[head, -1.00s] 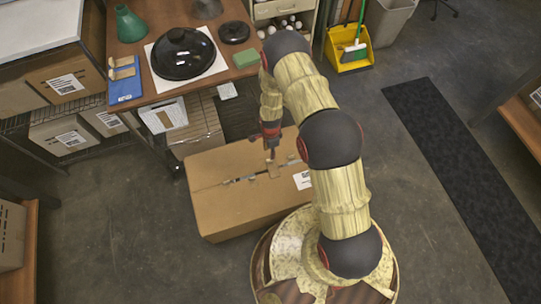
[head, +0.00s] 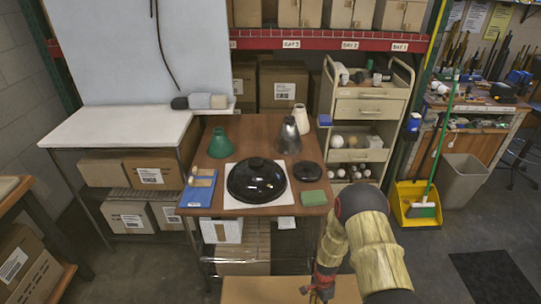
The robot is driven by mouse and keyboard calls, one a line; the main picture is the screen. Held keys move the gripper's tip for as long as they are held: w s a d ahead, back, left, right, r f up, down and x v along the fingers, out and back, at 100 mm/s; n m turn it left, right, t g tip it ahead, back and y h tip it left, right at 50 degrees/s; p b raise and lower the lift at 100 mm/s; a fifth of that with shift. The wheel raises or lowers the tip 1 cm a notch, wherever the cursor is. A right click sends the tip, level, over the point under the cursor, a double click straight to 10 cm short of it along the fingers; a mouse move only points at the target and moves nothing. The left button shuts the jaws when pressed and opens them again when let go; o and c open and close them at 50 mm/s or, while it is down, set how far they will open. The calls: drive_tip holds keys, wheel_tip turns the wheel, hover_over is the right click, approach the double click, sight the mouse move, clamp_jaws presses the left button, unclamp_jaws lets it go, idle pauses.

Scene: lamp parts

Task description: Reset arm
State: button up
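On the wooden table (head: 262,135) lie a glossy black dome shade (head: 257,181) on a white sheet, a green cone shade (head: 219,143), a grey metal shade (head: 288,136), a white shade (head: 301,118) and a black round base (head: 307,171).
A green block (head: 313,198) and a blue clipboard (head: 198,188) lie near the table's front edge. A cream cart (head: 360,106) stands behind right, and a yellow dustpan (head: 417,205) on the floor. Open floor lies to the right of my arm.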

drive_tip(key=s+r+n+t+p, duration=0.1)
drive_tip(key=s+r+n, duration=0.3)
drive_tip(key=r, duration=1.7)
drive_tip(key=s+r+n+t+p, duration=0.2)
drive_tip(key=s+r, duration=0.6)
drive_tip(key=r, duration=1.3)
drive_tip(key=s+r+n+t+p, duration=0.2)
drive_tip(key=s+r+n+t, duration=0.2)
drive_tip(key=r, duration=1.7)
drive_tip(key=s+n, duration=0.3)
drive_tip(key=shift+a+r+n, duration=0.25)
drive_tip(key=shift+r+n, duration=0.05)
drive_tip(key=shift+d, duration=0.1)
